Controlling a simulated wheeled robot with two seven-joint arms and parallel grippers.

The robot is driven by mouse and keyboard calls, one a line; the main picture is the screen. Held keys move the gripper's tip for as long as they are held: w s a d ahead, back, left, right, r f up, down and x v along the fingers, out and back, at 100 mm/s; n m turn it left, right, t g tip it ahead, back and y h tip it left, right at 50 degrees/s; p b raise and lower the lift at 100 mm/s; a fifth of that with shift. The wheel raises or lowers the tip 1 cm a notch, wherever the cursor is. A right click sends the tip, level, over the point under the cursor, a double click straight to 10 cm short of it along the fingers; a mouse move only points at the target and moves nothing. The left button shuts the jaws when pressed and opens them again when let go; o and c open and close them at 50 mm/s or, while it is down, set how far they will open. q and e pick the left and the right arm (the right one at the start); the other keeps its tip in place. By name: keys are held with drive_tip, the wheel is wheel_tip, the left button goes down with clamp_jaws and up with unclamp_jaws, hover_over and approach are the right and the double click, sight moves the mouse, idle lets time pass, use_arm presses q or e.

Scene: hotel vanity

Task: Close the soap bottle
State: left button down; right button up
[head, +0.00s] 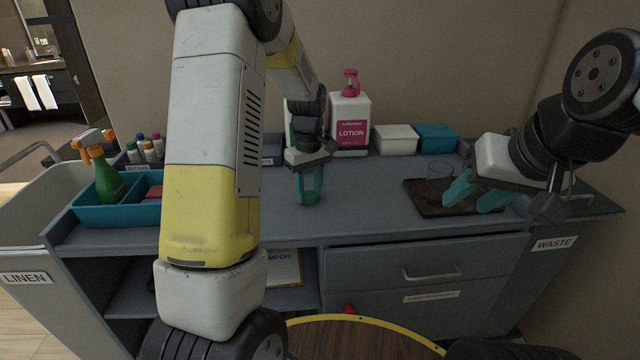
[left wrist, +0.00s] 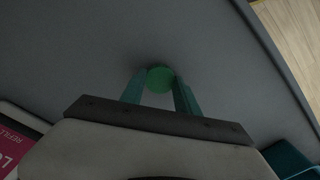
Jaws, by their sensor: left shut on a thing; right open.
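My left gripper (head: 309,197) points down over the middle of the grey counter, its teal fingers shut on a small green round cap-like thing (head: 311,198). In the left wrist view the green round thing (left wrist: 159,79) sits between the fingertips. I cannot tell whether it is a loose cap or the top of a small bottle, or whether it touches the counter. No bottle labelled soap is readable. A white lotion bottle (head: 349,133) with a pink pump stands at the back. My right gripper (head: 467,203) is open and empty over the dark tray (head: 425,204).
A clear glass (head: 439,172) stands on the tray. A white box (head: 395,139) and a teal box (head: 436,138) are at the back right. A teal caddy (head: 110,213) with a green spray bottle (head: 107,181) and several small bottles are at the left. The front middle counter is clear.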

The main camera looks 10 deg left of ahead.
sight(309, 195)
use_arm(q)
drive_tip(key=shift+r, duration=0.5)
wheel_tip(309, 195, up, 2)
drive_tip(key=shift+r, duration=0.15)
drive_tip(key=s+d, duration=0.2)
drive_tip(key=s, duration=0.5)
drive_tip(key=s+d+r, duration=0.1)
drive_tip(key=s+d, duration=0.1)
drive_tip(key=s, duration=0.6)
drive_tip(key=shift+s+d, duration=0.25)
